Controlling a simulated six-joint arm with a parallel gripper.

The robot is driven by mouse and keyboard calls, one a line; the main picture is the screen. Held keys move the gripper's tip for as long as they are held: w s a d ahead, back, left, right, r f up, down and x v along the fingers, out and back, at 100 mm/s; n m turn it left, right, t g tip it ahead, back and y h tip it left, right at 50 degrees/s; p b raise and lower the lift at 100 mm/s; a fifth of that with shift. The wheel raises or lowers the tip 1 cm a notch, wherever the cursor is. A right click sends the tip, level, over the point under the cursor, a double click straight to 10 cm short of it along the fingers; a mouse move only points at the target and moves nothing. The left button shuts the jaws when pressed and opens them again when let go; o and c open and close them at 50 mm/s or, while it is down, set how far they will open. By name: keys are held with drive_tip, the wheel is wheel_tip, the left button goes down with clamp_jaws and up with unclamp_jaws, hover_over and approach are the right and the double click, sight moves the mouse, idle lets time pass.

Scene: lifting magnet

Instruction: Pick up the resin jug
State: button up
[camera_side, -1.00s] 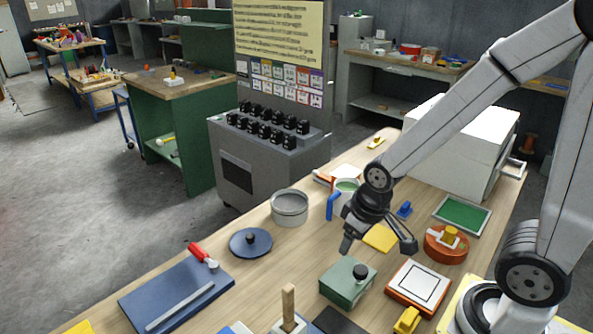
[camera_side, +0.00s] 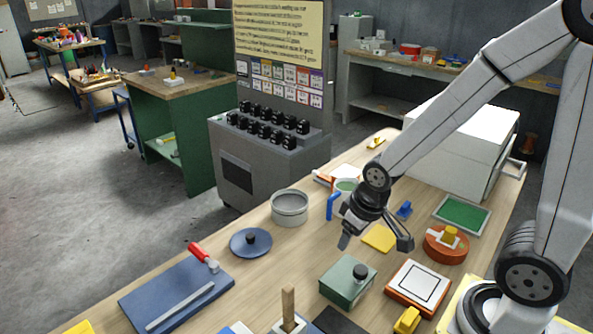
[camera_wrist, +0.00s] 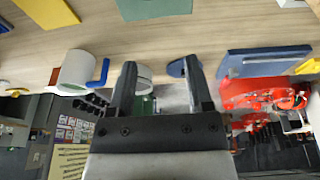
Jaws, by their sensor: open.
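The resin jug looks like the white jug with a blue handle and green inside its top (camera_side: 346,185). It stands upright on the bench, partly hidden behind my gripper in the side view. The wrist view shows a white cylinder with a blue handle (camera_wrist: 75,70), left of my fingers. My gripper (camera_side: 375,240) is open and empty, pointing down above the bench in front of the jug and not around it. In the wrist view its two fingers (camera_wrist: 160,68) are spread apart, with a pale round pot partly behind the left finger.
A grey pot (camera_side: 289,209) and a blue lid with a black knob (camera_side: 250,242) lie left of the jug. A green box (camera_side: 347,285), a yellow square (camera_side: 379,238) and an orange-rimmed white tray (camera_side: 418,285) are near my gripper. A white cabinet (camera_side: 455,150) stands behind right.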

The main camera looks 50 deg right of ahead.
drive_tip(key=w+d+f+t+h, duration=0.1)
drive_tip(key=w+d+f+t, duration=0.2)
drive_tip(key=w+d, duration=0.55)
drive_tip(key=t+y, duration=0.1)
drive_tip(key=t, duration=0.2)
approach(329, 210)
wheel_tip(329, 210, down, 2)
drive_tip(key=w+d, duration=0.1)
drive_tip(key=w, duration=0.1)
drive_tip(key=shift+d+f, duration=0.2)
drive_tip(key=shift+f, duration=0.05)
drive_tip(key=shift+x, duration=1.2)
drive_tip(key=shift+a+f, duration=0.1)
drive_tip(key=shift+a+x, duration=0.2)
drive_tip(key=shift+x, duration=2.35)
drive_tip(key=shift+w, duration=0.1)
